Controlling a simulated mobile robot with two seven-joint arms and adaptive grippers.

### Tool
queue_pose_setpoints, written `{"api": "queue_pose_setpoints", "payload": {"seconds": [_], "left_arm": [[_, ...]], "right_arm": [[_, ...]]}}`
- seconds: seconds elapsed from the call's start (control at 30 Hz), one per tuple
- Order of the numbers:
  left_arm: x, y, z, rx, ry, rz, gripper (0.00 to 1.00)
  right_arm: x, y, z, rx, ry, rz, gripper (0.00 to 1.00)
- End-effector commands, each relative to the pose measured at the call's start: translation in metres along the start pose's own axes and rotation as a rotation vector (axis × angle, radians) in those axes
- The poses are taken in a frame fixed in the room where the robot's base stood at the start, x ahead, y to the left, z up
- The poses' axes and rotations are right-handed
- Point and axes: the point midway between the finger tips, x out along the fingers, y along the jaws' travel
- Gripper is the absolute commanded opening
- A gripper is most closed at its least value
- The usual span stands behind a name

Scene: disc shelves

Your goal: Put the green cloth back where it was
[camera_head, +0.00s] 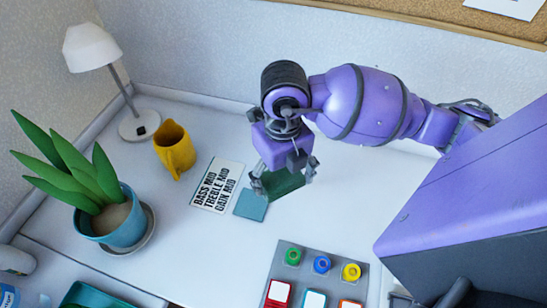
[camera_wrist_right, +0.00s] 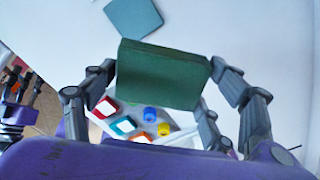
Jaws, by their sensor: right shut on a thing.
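The green cloth (camera_head: 287,186) is a dark green folded pad. My right gripper (camera_head: 283,180) is shut on it, pointing down. In the right wrist view the cloth (camera_wrist_right: 160,77) sits between the fingers of the right gripper (camera_wrist_right: 162,88). It appears held above the white desk, just right of a flat teal square (camera_head: 250,205); its exact height is hard to tell. Grey and purple parts at the left edge of the right wrist view look like my left gripper (camera_wrist_right: 17,88); whether it is open or shut is unclear.
A card with lettering (camera_head: 217,185) lies left of the teal square. Further left are a yellow mug (camera_head: 174,148), a white lamp (camera_head: 91,48) and a plant in a blue pot (camera_head: 122,225). A grey panel (camera_head: 264,303) with coloured knobs and buttons lies in front.

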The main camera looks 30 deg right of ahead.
Motion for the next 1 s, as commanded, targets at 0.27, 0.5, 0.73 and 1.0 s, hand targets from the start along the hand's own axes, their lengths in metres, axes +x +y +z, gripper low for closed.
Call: {"api": "queue_pose_setpoints", "payload": {"seconds": [0.27, 0.5, 0.73, 1.0], "left_arm": [[-0.005, -0.002, 0.016, -0.001, -0.031, -0.004, 0.4], [-0.005, -0.001, 0.016, -0.001, -0.029, -0.003, 0.4], [0.001, 0.001, 0.009, 0.002, -0.016, 0.001, 0.4], [0.001, 0.001, 0.01, 0.002, -0.017, 0.002, 0.4]], "right_arm": [[0.027, -0.018, 0.057, 0.016, 0.001, 0.001, 0.53], [0.066, -0.031, 0.103, 0.013, 0.004, 0.001, 0.53], [0.091, -0.038, 0.123, 0.012, 0.002, 0.001, 0.53], [0.116, -0.04, 0.129, 0.011, 0.005, 0.001, 0.53]]}}
